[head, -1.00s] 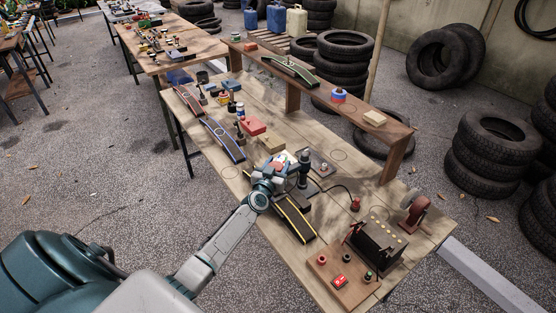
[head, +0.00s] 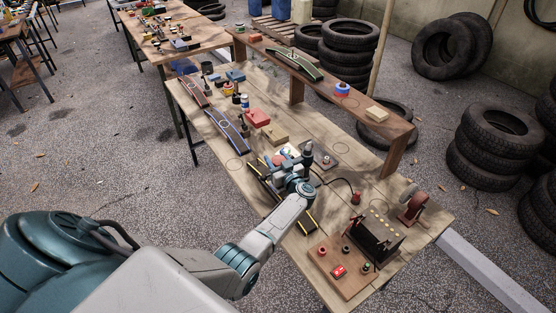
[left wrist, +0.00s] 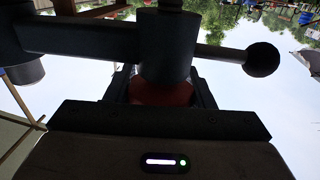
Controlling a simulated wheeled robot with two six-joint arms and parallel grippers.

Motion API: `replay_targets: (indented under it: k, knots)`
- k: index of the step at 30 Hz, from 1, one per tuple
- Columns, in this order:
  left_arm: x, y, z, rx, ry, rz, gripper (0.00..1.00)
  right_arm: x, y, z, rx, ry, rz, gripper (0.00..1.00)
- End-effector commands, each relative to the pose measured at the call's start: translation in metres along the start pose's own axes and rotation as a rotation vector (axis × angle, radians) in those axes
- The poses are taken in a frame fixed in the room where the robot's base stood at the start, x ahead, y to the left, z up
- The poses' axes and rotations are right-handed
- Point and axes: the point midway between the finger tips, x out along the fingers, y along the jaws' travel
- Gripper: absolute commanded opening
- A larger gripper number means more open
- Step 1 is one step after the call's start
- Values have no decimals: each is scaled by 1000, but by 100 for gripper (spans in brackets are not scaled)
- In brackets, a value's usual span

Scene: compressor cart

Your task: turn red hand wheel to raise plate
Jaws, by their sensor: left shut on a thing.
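My left gripper (head: 284,163) is over the middle of the wooden workbench, beside a dark upright device (head: 308,152). In the left wrist view its dark jaws (left wrist: 162,98) are shut on a rounded red part, seemingly the red hand wheel (left wrist: 162,92), of which little shows. Just beyond the red part is a thick black hub (left wrist: 166,45) with a crossbar ending in a black ball (left wrist: 261,59). In the head view my gripper and wrist hide the wheel. I cannot make out a plate that it raises. My right gripper is not in view.
A black strip with yellow edges (head: 306,222) lies partly under my arm. A battery-like black box (head: 374,240) and a wooden panel with a red switch (head: 338,270) stand at the near right. A raised shelf (head: 398,128) runs along the far side. Tyres stand beyond.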

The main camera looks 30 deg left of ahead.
Motion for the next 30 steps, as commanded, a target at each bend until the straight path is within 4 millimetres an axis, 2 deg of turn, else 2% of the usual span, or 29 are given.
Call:
replay_targets:
  k: [8,18,24,30]
  knots:
    - [0,-3,6,-2,1,-264,26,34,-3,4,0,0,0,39]
    - [-2,-8,9,-4,1,-574,26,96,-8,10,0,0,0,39]
    - [-3,-11,8,-4,1,-719,26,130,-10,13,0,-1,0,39]
    - [-4,-13,6,-3,2,-826,26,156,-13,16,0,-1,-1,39]
